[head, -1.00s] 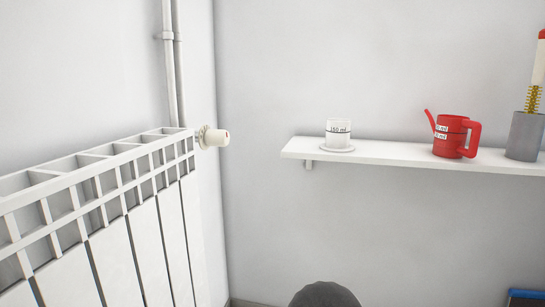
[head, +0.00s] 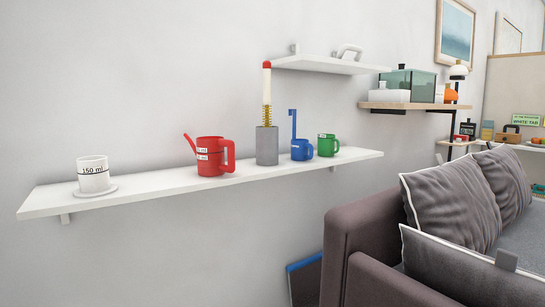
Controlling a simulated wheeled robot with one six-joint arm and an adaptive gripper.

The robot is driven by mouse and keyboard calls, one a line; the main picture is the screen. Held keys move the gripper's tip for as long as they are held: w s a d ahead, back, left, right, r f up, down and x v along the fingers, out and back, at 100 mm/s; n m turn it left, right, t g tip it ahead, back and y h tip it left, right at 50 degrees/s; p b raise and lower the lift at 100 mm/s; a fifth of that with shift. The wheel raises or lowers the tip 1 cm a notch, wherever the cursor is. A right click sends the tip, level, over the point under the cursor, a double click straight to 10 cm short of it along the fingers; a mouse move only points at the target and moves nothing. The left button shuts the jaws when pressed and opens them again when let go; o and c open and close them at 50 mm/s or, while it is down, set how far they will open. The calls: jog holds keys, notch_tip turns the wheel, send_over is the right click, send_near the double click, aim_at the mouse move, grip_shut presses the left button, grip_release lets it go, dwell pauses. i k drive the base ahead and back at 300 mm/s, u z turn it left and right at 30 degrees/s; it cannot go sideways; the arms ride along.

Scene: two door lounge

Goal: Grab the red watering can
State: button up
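My gripper is not in view.
A blue can (head: 301,150) and a green mug (head: 327,145) stand further right on the shelf. A grey sofa (head: 385,245) with cushions fills the lower right. Higher shelves (head: 330,64) hang at upper right. The wall below the shelf's left part looks clear.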

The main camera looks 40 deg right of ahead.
aim_at(209, 151)
jog(key=z, duration=0.85)
jog(key=k, duration=1.2)
jog(key=u, duration=0.5)
jog(key=i, duration=1.7)
jog(key=z, duration=0.65)
